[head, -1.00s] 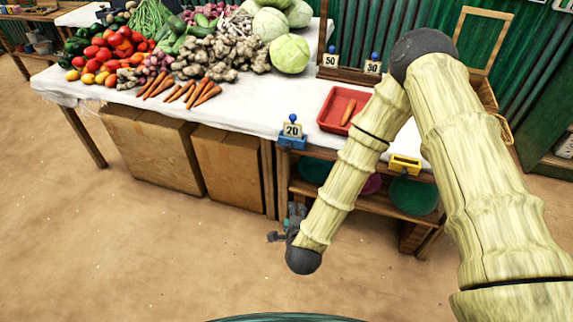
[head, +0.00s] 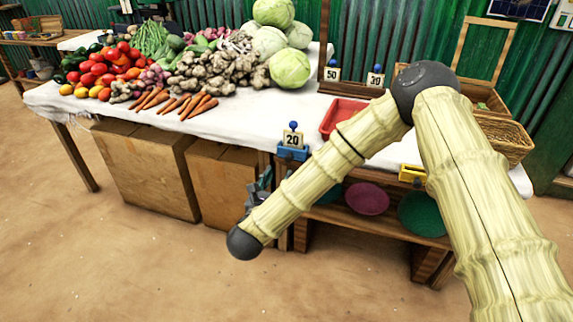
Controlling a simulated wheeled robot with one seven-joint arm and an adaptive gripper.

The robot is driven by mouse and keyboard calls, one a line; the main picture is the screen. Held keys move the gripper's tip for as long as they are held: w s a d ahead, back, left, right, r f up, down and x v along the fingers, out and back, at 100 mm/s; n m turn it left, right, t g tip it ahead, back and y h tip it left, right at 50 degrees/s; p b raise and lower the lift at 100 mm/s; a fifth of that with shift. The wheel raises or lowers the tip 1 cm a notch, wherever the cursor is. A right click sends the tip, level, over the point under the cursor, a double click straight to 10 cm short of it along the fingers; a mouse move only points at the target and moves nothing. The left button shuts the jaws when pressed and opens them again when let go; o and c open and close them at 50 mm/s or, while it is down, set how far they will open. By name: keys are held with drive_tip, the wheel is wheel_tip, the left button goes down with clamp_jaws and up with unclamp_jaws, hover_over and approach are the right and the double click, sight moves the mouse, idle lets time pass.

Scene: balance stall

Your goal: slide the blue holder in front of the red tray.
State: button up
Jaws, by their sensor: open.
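The blue holder (head: 292,153) sits at the front edge of the white-covered table and carries a card marked 20 with a blue knob on top. The red tray (head: 337,115) lies on the table behind and to the right of the holder. My gripper (head: 263,184) is open, in front of the table, lower and to the left of the blue holder. It appears apart from the holder, and my forearm partly hides it.
A yellow holder (head: 411,173) sits at the front edge to the right. Cards marked 50 (head: 332,74) and 30 (head: 375,79) stand behind the tray. Carrots (head: 199,107) and other vegetables fill the left. Cardboard boxes (head: 150,170) and a shelf with bowls (head: 367,199) are below.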

sight(288, 160)
drive_tip(key=x, duration=0.9)
clamp_jaws()
